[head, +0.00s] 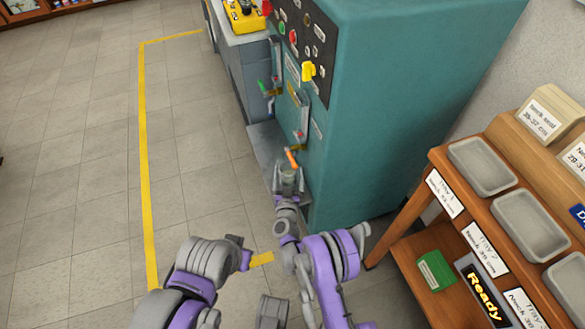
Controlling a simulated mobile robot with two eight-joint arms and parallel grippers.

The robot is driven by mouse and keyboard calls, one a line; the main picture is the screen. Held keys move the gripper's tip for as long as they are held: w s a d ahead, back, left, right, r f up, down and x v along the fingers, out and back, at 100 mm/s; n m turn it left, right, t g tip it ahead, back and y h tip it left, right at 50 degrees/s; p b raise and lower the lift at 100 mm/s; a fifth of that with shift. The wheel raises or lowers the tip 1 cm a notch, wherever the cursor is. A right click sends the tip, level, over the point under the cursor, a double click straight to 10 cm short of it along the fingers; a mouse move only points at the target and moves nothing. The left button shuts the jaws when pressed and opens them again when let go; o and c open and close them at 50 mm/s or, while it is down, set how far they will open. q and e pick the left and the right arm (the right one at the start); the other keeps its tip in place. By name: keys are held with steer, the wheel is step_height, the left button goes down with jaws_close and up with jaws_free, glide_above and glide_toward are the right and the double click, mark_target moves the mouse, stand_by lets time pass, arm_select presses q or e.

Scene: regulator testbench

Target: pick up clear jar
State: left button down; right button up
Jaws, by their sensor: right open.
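A small greyish see-through jar (291,176) stands upright at the foot of the teal machine, on its low grey ledge, just below an orange-handled lever. My right gripper (289,186) reaches up to it from the near side and is open, with its fingers at the jar's sides. At this size I cannot tell whether the fingers touch the jar. The gripper hides the jar's lower part.
The teal machine (410,110) rises right behind the jar, with levers and knobs on its front panel. A wooden rack (407,215) with grey trays (482,166) stands at the right. Open tiled floor with a yellow line (143,150) lies to the left.

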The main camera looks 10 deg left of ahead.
steer(key=shift+w, duration=0.2)
steer(key=shift+s+r, duration=0.1)
steer(key=shift+s, duration=0.05)
steer(key=shift+c, duration=0.2)
steer(key=c, duration=1.5)
steer(key=shift+o, duration=0.2)
steer(key=shift+r, duration=0.1)
